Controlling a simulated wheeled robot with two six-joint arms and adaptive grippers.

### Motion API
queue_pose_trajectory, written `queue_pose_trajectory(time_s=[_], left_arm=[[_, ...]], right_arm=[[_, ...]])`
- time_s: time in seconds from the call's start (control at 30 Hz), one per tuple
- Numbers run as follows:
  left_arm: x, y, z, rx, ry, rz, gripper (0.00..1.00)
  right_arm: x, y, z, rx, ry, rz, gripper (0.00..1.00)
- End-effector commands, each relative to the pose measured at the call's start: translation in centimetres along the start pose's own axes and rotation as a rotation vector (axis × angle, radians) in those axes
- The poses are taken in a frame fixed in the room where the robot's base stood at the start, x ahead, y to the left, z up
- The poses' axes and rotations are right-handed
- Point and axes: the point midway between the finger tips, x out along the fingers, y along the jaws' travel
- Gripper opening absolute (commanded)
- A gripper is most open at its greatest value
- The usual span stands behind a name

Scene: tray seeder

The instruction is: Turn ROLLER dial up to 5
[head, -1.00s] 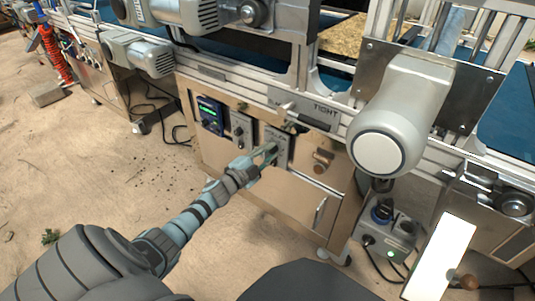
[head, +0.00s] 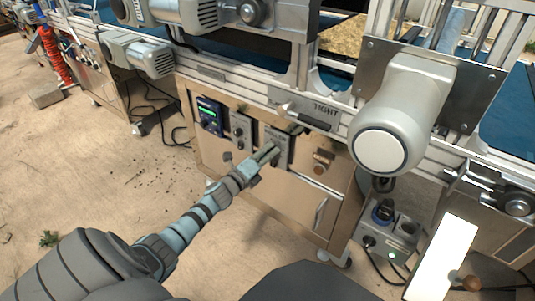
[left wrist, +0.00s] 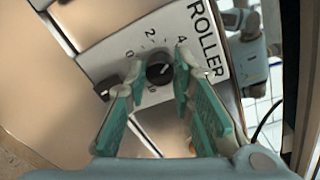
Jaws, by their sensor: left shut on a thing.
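The ROLLER dial (left wrist: 159,70) is a black round knob on a pale panel (left wrist: 110,55) marked ROLLER, with a scale of numbers including 2 and 4 around it. In the left wrist view, the teal fingers of my left gripper (left wrist: 153,75) are on either side of the knob and shut on it. I cannot tell exactly which number its pointer is at. In the head view, my left gripper (head: 271,154) reaches the grey panel (head: 279,139) on the cabinet front and hides the dial. My right gripper is not in view.
A blue-framed display unit (head: 209,115) and a smaller switch panel (head: 240,131) sit left of the dial's panel. A brown knob (head: 321,168) is to the right. A large grey motor housing (head: 405,115) juts out at the right. The floor at left is mostly clear.

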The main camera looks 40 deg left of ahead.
Motion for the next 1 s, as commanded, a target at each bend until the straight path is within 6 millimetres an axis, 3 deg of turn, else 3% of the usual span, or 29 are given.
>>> queue_pose_trajectory(time_s=[0.5, 1.0], left_arm=[[0.15, -0.32, 0.14, 0.408, -0.024, -0.002, 0.0], [0.14, -0.31, 0.09, 0.529, -0.03, -0.001, 0.0]], right_arm=[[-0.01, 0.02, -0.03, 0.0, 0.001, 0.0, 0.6], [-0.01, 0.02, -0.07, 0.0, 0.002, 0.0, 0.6]])
